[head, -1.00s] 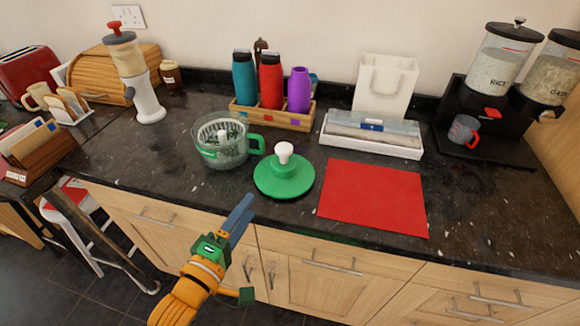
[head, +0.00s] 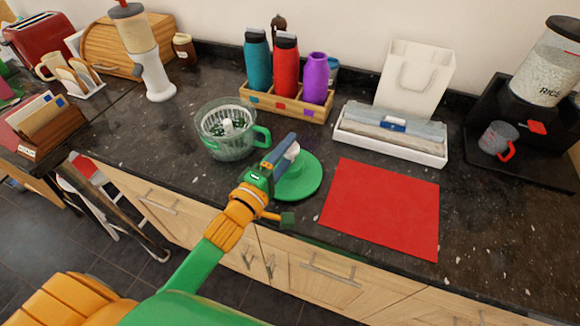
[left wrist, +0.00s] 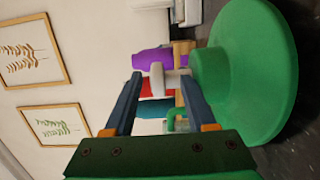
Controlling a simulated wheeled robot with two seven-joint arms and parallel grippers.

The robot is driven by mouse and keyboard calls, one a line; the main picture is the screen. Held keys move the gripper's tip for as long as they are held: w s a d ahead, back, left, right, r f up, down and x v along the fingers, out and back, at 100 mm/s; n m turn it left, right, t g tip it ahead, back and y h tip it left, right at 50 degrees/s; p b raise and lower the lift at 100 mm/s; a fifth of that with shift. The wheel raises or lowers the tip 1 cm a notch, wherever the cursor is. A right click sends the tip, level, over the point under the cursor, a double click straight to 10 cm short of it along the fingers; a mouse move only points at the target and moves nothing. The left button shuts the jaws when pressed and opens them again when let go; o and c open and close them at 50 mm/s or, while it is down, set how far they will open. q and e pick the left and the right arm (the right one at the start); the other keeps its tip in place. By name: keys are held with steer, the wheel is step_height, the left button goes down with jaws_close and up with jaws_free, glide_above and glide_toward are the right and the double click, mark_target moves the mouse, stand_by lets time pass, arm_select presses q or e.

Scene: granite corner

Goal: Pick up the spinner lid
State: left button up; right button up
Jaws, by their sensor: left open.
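The spinner lid (head: 304,184) is a green disc with a white knob, lying on the dark granite counter. My left gripper (head: 285,150) is at the lid's left side, its fingers by the white knob and partly hiding it. In the left wrist view the green lid (left wrist: 262,75) fills the right side. The white knob (left wrist: 165,77) shows between the two open fingers of my left gripper (left wrist: 160,85). I cannot tell whether the fingers touch it. The clear spinner bowl (head: 228,140) with a green handle stands left of the lid. My right gripper is not in view.
A red mat (head: 382,205) lies right of the lid. Behind stand a wooden bottle holder (head: 290,108) with several bottles and a white tray (head: 400,146). The counter's front edge is close below the lid.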

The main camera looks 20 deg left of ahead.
mark_target(295, 143)
arm_select(q)
steer(key=w, duration=0.2)
steer(key=w+d, duration=0.1)
steer(key=w, duration=0.1)
steer(key=shift+w, duration=0.1)
steer(key=shift+a, duration=0.1)
jaws_close()
steer(key=shift+r, duration=0.1)
stand_by(1.0)
